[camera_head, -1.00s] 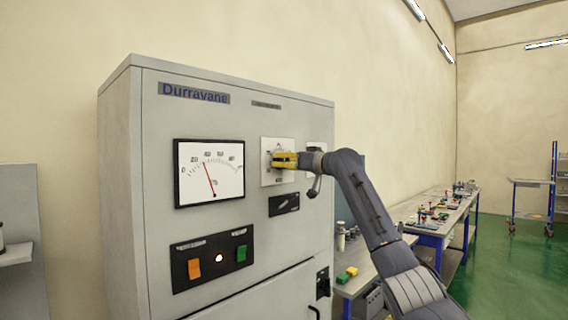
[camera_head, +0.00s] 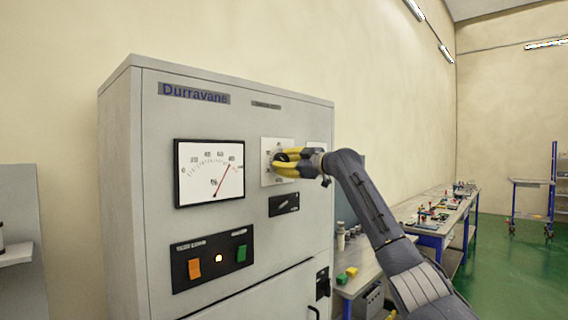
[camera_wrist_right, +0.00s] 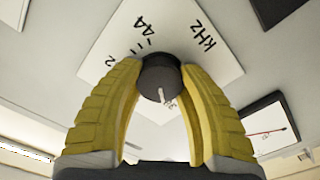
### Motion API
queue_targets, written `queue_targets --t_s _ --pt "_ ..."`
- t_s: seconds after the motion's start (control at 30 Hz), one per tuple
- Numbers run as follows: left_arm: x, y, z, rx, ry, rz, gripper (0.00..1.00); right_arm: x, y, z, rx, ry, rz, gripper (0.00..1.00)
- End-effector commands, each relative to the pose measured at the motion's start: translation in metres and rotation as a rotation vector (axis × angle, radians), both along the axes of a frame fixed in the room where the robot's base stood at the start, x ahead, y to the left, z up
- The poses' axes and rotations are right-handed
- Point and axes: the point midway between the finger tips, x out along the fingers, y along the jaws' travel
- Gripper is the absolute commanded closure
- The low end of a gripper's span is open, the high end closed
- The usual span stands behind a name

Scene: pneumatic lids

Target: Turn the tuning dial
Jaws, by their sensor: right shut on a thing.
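The tuning dial is a dark round knob (camera_wrist_right: 161,78) with a pale pointer mark, on a white scale plate (camera_head: 269,176) on the grey cabinet's front. The scale reads kHz in the right wrist view. My right gripper (camera_head: 279,162) has its yellow fingers closed around the knob's two sides. In the right wrist view its fingertips (camera_wrist_right: 160,66) touch the knob. The gauge (camera_head: 209,172) left of the dial has its red needle leaning right, near 80. My left gripper is not in view.
The grey cabinet (camera_head: 120,180) also carries an orange button (camera_head: 194,268), a lit lamp, a green button (camera_head: 241,253) and a dark switch (camera_head: 284,203) below the dial. Benches with small parts (camera_head: 440,215) stand behind my right arm.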

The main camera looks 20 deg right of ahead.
Motion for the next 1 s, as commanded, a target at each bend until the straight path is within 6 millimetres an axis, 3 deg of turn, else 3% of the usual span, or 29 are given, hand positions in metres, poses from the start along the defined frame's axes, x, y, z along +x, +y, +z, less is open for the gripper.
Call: queue_targets --t_s 0.3,0.83,0.87,1.0 --pt "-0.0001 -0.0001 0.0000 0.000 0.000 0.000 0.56 0.0017 0.0001 -0.0047 -0.094 -0.044 0.000 0.93" --pt "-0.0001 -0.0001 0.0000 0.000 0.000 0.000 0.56 0.0017 -0.0004 -0.0045 -0.111 -0.054 -0.001 0.93" --pt "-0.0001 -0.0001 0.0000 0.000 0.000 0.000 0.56 0.0017 -0.0004 -0.0045 -0.111 -0.054 -0.001 0.61" --pt "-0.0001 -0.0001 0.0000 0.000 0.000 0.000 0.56 0.0013 -0.0005 -0.0032 -0.110 -0.056 -0.001 0.45"
